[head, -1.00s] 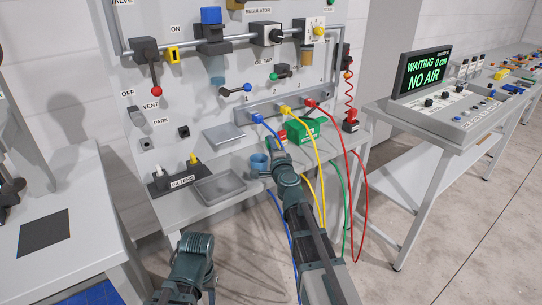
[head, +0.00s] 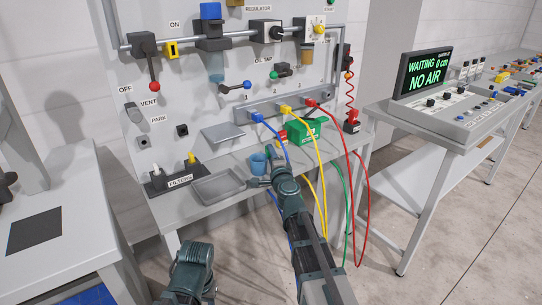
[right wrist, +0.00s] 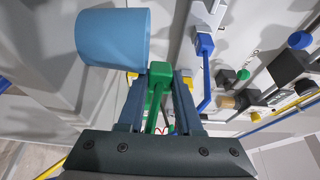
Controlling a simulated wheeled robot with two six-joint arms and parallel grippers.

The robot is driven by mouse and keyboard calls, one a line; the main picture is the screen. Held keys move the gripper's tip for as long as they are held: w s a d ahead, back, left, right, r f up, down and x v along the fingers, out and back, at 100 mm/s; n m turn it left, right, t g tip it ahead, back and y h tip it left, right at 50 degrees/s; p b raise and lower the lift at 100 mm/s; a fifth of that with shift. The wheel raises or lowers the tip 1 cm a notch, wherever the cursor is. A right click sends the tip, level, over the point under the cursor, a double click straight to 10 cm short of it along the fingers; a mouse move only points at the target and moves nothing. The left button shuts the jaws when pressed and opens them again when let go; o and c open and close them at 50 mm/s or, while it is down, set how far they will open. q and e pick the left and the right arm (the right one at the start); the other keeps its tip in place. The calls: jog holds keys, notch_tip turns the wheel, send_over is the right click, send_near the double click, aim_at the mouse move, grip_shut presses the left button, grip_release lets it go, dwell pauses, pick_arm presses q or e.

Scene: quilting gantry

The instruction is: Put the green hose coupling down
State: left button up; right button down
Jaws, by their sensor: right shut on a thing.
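The green hose coupling (right wrist: 155,92) is between the two fingers of my right gripper (right wrist: 159,76) in the right wrist view, and the gripper is shut on it. In the head view my right gripper (head: 266,177) is over the front of the bench, close to the blue cup (head: 258,162). I cannot make out the coupling there. The blue cup also shows large in the right wrist view (right wrist: 113,37), just left of the fingertips; whether they touch is unclear. A green hose (head: 345,187) hangs at the bench front. My left arm shows at the bottom, its gripper out of view.
A grey tray (head: 218,187) lies left of the gripper. Blue (head: 257,117), yellow (head: 286,109) and red (head: 311,103) couplings sit on the panel, their hoses draping over the bench near my arm. A green box (head: 306,133) stands behind. The display (head: 427,72) reads NO AIR.

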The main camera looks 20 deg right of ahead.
jog(key=shift+f, duration=0.2)
pick_arm(q)
jog(key=shift+f, duration=0.15)
pick_arm(e)
jog(key=c, duration=0.6)
grip_release()
jog(key=shift+r, duration=0.15)
jog(key=shift+r+p, duration=0.45)
jog(key=shift+p, duration=0.05)
pick_arm(q)
jog(key=shift+s+a+r, duration=0.2)
jog(key=shift+s+a, duration=0.05)
jog(key=shift+s, duration=0.25)
jog(key=shift+s+a+r, duration=0.15)
jog(key=shift+s+a, duration=0.05)
jog(key=shift+s, duration=0.3)
pick_arm(e)
jog(key=s, duration=1.2)
jog(key=shift+a+f, duration=0.15)
jog(key=shift+a, duration=0.1)
